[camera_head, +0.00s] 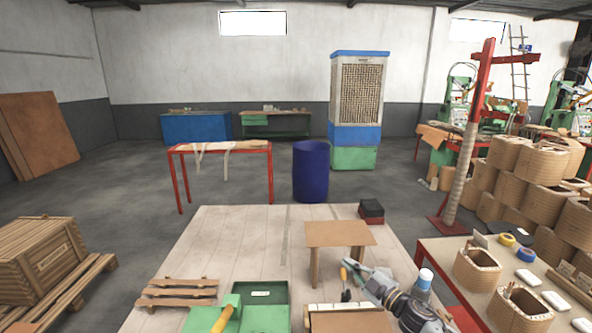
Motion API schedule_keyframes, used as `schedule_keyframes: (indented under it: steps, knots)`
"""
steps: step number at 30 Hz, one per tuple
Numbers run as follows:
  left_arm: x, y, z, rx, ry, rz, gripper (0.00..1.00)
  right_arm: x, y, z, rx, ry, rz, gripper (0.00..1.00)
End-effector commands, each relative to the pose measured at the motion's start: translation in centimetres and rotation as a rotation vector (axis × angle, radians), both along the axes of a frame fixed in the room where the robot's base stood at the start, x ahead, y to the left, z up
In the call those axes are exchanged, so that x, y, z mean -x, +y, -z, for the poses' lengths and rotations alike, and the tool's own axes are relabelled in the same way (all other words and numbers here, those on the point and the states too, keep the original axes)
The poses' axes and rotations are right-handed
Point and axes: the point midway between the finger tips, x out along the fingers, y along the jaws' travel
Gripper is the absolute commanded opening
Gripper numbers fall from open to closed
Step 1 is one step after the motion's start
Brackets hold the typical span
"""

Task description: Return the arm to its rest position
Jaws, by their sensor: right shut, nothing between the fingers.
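My right gripper (362,272) and its dark grey arm come in from the lower right over the wooden work table (240,225). The gripper is shut with nothing held, its tips pointing up and left, close to the legs of a small wooden stand (340,235). A tool with an orange handle (344,274) shows just left of the gripper. I cannot tell whether they touch. My left gripper is not in view.
A clear bottle (420,287) is right beside my right arm. A green tray (262,292), slatted wood (180,290) and a black-and-red box (371,210) are on the table. Coils (477,270) stand on the right table. The work table's back left is clear.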

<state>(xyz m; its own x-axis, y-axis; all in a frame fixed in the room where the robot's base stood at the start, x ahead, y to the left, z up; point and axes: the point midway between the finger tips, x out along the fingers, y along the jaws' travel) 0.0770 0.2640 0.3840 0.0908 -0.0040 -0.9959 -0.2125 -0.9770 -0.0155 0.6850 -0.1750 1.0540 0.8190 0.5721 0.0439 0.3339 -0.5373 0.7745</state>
Motion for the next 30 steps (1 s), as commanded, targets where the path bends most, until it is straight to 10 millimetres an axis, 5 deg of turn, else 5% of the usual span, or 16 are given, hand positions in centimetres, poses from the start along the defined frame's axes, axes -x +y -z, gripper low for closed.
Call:
schedule_keyframes:
  steps: [17, 30]
  knots:
    - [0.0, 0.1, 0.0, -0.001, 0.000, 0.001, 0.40, 4.7, -1.0, 3.6, -0.214, 0.277, 0.401, 0.00]
    - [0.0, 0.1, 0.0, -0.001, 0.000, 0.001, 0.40, 12.1, -3.2, 8.5, -0.291, 0.615, 0.661, 0.00]
